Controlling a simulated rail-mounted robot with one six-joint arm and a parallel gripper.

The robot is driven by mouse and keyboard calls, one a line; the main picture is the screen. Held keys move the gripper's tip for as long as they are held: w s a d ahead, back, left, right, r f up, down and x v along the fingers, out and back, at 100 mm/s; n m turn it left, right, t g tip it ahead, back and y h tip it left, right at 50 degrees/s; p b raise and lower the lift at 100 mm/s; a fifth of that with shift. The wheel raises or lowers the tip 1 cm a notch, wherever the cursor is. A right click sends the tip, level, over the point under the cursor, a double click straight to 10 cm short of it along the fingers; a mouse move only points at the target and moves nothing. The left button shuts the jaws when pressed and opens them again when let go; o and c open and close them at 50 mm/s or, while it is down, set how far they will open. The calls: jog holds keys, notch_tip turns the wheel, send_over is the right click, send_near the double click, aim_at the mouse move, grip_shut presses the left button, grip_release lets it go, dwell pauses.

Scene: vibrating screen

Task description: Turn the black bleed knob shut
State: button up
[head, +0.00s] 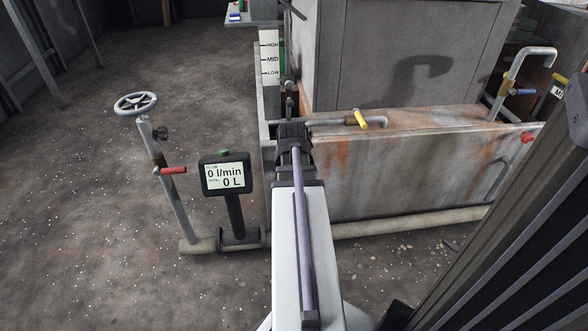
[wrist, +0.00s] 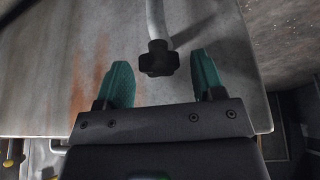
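A black lobed knob (wrist: 158,58) sits on the end of a curved grey pipe (wrist: 158,18) in the wrist view. My gripper (wrist: 163,78) is open, with its two teal fingers apart. The knob lies in the gap between the fingertips, closer to the left finger, and no contact shows. In the head view my arm runs up the middle and hides the fingers. A black knob (head: 160,133) shows on the standpipe at the left in the head view; I cannot tell whether it is the same one.
A handwheel (head: 135,103) and a red lever (head: 172,170) are on the left standpipe. A flow meter (head: 226,172) reads 0 l/min. A rusty tank (head: 400,175) with a yellow-handled tap (head: 360,119) stands to the right of my arm. The floor at left is open.

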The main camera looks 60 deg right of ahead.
jog(key=c, duration=0.7)
jog(key=shift+m+g, duration=0.3)
jog(key=shift+m, duration=0.5)
jog(key=o, duration=0.8)
jog(key=shift+o, duration=0.2)
